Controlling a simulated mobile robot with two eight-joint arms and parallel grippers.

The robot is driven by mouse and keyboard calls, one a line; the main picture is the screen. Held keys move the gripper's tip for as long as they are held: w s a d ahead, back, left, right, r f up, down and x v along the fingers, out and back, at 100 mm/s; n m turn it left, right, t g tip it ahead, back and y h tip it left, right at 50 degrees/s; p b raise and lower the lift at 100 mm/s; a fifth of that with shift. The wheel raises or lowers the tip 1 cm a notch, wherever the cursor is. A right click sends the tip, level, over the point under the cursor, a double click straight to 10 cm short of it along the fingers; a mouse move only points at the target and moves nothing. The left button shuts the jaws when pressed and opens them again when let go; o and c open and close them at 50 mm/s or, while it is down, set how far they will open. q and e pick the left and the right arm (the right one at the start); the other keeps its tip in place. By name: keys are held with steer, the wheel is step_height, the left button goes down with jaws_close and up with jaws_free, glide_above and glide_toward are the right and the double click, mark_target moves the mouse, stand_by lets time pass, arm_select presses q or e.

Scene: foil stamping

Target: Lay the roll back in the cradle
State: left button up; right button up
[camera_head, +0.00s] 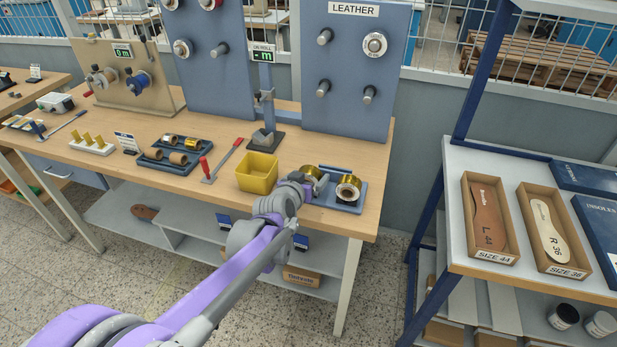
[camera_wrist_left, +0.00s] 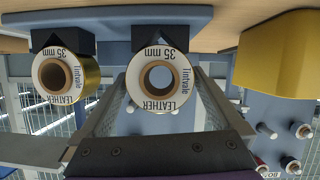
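Two gold foil rolls with white end labels reading LEATHER 35 mm are at the blue cradle (camera_head: 357,208) near the bench's front right. My left gripper (camera_head: 312,181) is at the left roll (camera_head: 309,169). In the left wrist view, which is upside down, its fingers (camera_wrist_left: 160,90) flank that roll (camera_wrist_left: 135,80) closely on both sides and look shut on it. The roll is at a dark V-block (camera_wrist_left: 157,36); I cannot tell whether its full weight rests there. The other roll (camera_head: 348,190) sits in the neighbouring V-block and shows at left in the wrist view (camera_wrist_left: 48,78). My right gripper is out of view.
A yellow bin (camera_head: 257,174) stands just left of the cradle. A red-handled tool (camera_head: 222,160) and a tray of smaller rolls (camera_head: 152,165) lie further left. A stand with a display (camera_head: 265,95) rises behind. A shelf with boxed insoles (camera_head: 455,265) is at right.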

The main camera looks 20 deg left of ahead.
arm_select(q)
steer(key=shift+s, duration=0.15)
steer(key=v, duration=1)
steer(key=shift+s+r+p, duration=0.2)
steer(key=shift+s+p, duration=0.05)
steer(key=shift+p, duration=0.2)
steer(key=s+f+g+p, duration=0.2)
steer(key=s+f+g, duration=0.2)
steer(key=s, duration=0.9)
steer(key=s+f+g+y+p, duration=0.1)
steer(key=s+f+g, duration=0.3)
steer(key=s, duration=0.8)
steer(key=shift+s+f+p, duration=0.3)
steer(key=shift+s+p, duration=0.05)
steer(key=shift+p, duration=0.1)
